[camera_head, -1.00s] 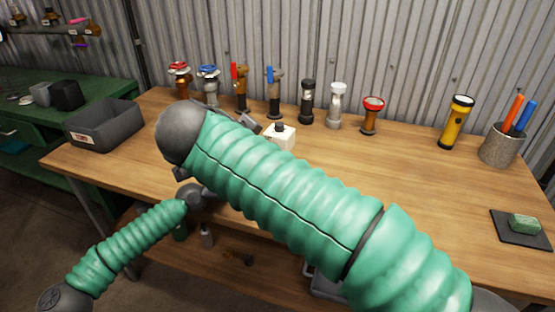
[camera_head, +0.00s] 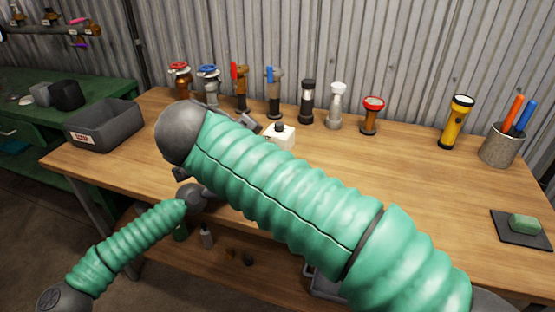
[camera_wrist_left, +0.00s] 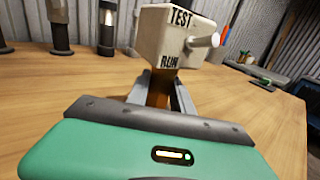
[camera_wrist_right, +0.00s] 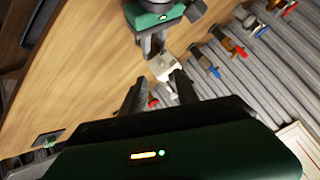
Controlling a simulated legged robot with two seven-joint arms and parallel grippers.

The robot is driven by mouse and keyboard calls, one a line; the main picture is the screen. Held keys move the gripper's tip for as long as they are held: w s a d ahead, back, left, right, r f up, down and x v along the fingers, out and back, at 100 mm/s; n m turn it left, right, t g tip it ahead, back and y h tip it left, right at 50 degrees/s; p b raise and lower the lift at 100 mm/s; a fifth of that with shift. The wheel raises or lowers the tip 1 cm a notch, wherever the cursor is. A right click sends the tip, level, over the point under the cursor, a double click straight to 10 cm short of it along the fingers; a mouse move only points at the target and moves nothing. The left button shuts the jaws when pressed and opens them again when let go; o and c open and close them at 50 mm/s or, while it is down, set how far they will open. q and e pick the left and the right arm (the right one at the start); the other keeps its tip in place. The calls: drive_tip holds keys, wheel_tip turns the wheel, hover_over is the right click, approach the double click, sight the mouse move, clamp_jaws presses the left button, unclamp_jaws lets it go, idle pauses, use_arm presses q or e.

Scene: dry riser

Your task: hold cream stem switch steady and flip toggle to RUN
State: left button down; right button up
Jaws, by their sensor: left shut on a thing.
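The cream switch (camera_head: 280,137) stands on the workbench, partly behind my right arm in the head view. In the left wrist view its cream box (camera_wrist_left: 170,40) has TEST at the top and RUN at the bottom. The toggle (camera_wrist_left: 207,40) sticks out to the right, roughly level with the middle of that face. My left gripper (camera_wrist_left: 160,92) is shut on the stem under the box. My right gripper (camera_wrist_right: 158,80) is open, its fingertips close to the box (camera_wrist_right: 165,64); I cannot tell whether they touch.
Several valves and torches stand along the corrugated wall, including a red-topped one (camera_head: 371,115). A grey bin (camera_head: 104,126) is at the left. A yellow torch (camera_head: 456,122), a marker cup (camera_head: 500,146) and a green sponge (camera_head: 524,223) are at the right. The bench's right middle is clear.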

drive_tip(key=shift+c, duration=0.7)
drive_tip(key=w+r+t+y, duration=0.1)
drive_tip(key=w, duration=0.2)
drive_tip(key=w+d+n+t+y, duration=0.1)
drive_tip(key=w, duration=0.3)
drive_tip(key=w+d+r+n+t, duration=0.1)
drive_tip(key=w, duration=0.3)
drive_tip(key=shift+w+r+y, duration=0.1)
drive_tip(key=shift+r+y, duration=0.2)
drive_tip(key=shift+y, duration=0.1)
clamp_jaws()
drive_tip(key=w+d+r+n+t+y, duration=0.2)
drive_tip(key=w+d+n+y, duration=0.25)
drive_tip(key=w+y, duration=0.2)
drive_tip(key=s+d+f+n+g+y, duration=0.5)
drive_tip(key=s+d+n+g+y, duration=0.3)
drive_tip(key=s+n, duration=0.4)
drive_tip(key=shift+d+f+n+g+y, duration=0.3)
drive_tip(key=shift+d+f+n+y, duration=0.1)
drive_tip(key=shift+d+y, duration=0.5)
drive_tip(key=shift+a, duration=0.1)
